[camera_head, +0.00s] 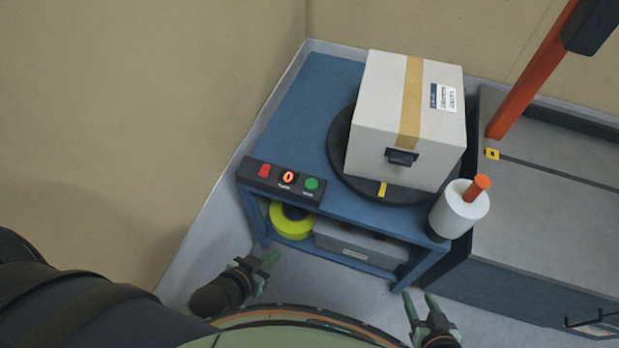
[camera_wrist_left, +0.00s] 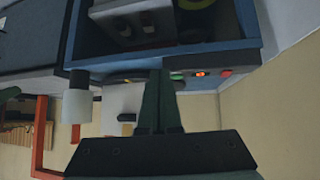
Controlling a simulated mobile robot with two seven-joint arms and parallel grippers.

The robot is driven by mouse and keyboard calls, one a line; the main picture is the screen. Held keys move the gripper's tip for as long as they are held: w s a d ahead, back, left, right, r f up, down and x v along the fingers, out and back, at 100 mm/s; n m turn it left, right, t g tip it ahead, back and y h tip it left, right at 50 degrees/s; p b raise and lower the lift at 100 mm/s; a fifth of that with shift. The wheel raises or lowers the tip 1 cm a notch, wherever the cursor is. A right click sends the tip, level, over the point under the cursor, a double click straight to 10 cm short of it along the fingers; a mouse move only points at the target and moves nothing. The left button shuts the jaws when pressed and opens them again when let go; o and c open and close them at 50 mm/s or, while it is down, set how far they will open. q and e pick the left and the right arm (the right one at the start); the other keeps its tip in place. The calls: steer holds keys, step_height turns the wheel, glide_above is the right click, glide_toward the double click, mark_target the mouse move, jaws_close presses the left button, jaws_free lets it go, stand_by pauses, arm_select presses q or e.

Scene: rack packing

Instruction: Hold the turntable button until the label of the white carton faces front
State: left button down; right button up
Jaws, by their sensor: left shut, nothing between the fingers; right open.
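The white carton (camera_head: 382,95) sits on the dark round turntable (camera_head: 338,150) on a blue bench. Brown tape (camera_head: 411,95) runs across its top, with a blue-and-white label (camera_head: 443,97) right of the tape. Its side towards me shows a dark handle (camera_head: 401,157). The button panel (camera_head: 249,176) at the bench's front-left corner has a red button (camera_head: 265,171), an orange-lit one (camera_head: 288,177) and a green button (camera_head: 311,184). My left gripper (camera_head: 268,259) is shut and empty, apart from the panel. My right gripper (camera_head: 420,302) is open and empty.
A yellow-green roll (camera_head: 291,222) and a grey bin (camera_head: 350,245) are on the bench's lower shelf. A white cylinder with an orange handle (camera_head: 459,212) stands at the front-right corner. A grey unit with an orange post (camera_head: 530,75) is on the right.

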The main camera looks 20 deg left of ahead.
arm_select(q)
steer(key=shift+s+d, duration=0.1)
steer(key=w+r+m, duration=0.1)
steer(key=w+m, duration=0.3)
steer(key=w, duration=0.4)
steer(key=w+r+m+h+p, duration=0.1)
steer(key=w+m, duration=0.3)
steer(key=w, duration=0.4)
steer(key=w+r+m+g, duration=0.1)
steer(key=w+r+m, duration=0.2)
steer(key=w, duration=0.6)
steer(key=shift+r+m+h, duration=0.25)
steer(key=shift+m+h, duration=0.05)
steer(key=shift+m, duration=0.3)
steer(key=shift+d, duration=0.15)
steer(key=b, duration=0.7)
glide_above(308, 186)
step_height(308, 186, down, 8)
steer(key=shift+r, duration=0.15)
steer(key=shift+f+b, duration=0.4)
steer(key=shift+f, duration=0.15)
